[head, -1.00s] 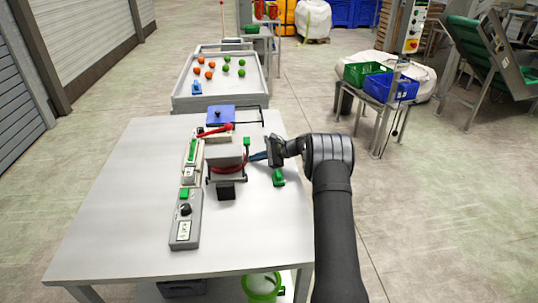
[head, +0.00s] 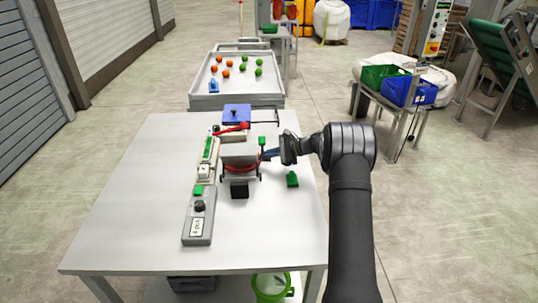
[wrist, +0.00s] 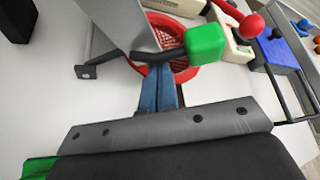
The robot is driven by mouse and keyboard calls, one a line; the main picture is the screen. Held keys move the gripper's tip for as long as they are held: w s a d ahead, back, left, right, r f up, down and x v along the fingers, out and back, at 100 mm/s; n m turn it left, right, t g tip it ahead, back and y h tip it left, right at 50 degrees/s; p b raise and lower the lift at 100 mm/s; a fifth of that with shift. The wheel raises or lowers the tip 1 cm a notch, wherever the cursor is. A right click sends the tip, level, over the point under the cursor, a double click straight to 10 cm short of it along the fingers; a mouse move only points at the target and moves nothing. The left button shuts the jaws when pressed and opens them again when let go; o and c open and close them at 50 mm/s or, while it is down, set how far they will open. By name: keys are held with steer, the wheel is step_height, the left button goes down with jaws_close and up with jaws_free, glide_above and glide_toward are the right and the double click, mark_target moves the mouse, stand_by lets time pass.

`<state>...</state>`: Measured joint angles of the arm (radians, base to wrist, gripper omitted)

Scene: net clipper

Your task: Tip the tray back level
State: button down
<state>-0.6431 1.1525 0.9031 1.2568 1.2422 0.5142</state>
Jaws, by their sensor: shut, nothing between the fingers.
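The tray appears to be the grey box-like plate (head: 238,151) on the clipping stand at the table's middle. In the wrist view its grey face (wrist: 125,22) slants across the upper left. A green knob (wrist: 205,45) on a dark lever shows beside it, also in the head view (head: 262,141). A red ring with mesh (wrist: 185,76) lies below the plate. My gripper (head: 266,155) comes in from the right, close beside the plate. Its blue fingers (wrist: 158,92) are together and empty, tips just below the lever. I cannot tell whether they touch the plate.
A large bin (head: 285,95) of coloured balls stands behind. The table's front is clear.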

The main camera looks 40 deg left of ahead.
steer(key=shift+d+r, duration=0.1)
steer(key=shift+r, duration=0.1)
steer(key=shift+s+r+n, duration=0.1)
steer(key=shift+n, duration=0.2)
steer(key=shift+s+d+r+n+t+y, duration=0.3)
steer(key=shift+s+d+r+n+y, duration=0.1)
steer(key=shift+r+n+y, duration=0.25)
steer(key=shift+s+d+r+n+t+y, duration=0.3)
steer(key=shift+s+d+r+n+y, duration=0.5)
steer(key=shift+n, duration=0.35)
steer(key=shift+s+d+r+n+y, duration=0.2)
steer(key=shift+s+d+n+y, duration=0.6)
steer(key=shift+n, duration=0.2)
steer(key=shift+s+d+r, duration=0.1)
steer(key=shift+s+d, duration=0.2)
steer(key=shift+d, duration=0.05)
